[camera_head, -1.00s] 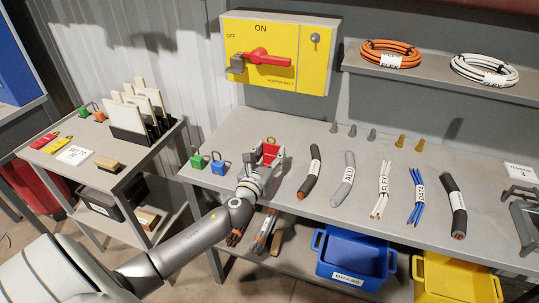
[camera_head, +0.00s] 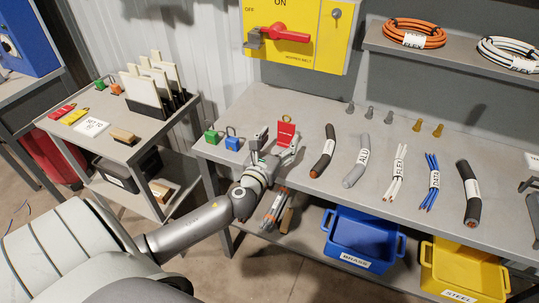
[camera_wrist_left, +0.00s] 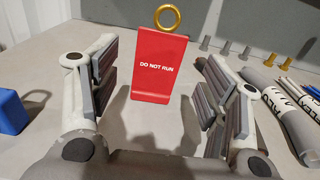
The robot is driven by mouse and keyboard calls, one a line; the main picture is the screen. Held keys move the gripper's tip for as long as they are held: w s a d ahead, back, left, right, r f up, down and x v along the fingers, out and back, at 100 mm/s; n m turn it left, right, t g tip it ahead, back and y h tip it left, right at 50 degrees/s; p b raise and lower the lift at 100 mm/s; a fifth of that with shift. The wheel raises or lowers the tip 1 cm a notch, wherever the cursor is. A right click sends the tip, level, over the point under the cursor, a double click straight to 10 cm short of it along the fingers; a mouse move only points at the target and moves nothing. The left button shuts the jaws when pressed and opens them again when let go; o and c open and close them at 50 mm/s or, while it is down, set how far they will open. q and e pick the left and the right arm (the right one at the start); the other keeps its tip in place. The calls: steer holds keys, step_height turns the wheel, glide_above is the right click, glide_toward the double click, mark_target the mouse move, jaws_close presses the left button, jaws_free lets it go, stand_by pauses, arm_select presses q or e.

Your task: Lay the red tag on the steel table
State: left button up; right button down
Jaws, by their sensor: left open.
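The red tag (camera_head: 286,133) with a gold ring is on the grey steel table (camera_head: 230,172), in front of the yellow switch panel. In the left wrist view the red tag (camera_wrist_left: 152,66) reads "DO NOT RUN". It looks raised or tilted, ring end up; I cannot tell how it rests on the table. My left gripper (camera_head: 275,148) is open and empty. In the left wrist view its fingers (camera_wrist_left: 158,90) stand wide apart on either side of the tag, with gaps on both sides. My right gripper is not in view.
Green (camera_head: 211,138) and blue (camera_head: 233,143) padlocks stand left of the gripper. A black cable piece (camera_head: 323,152) and a grey one (camera_head: 356,163) lie to the right. Bolts (camera_head: 350,109) stand behind. A blue bin (camera_head: 362,240) and a yellow bin (camera_head: 465,270) sit below.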

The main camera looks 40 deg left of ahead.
arm_select(q)
steer(key=v, duration=0.7)
steer(key=shift+s+b, duration=0.25)
steer(key=shift+b, duration=0.1)
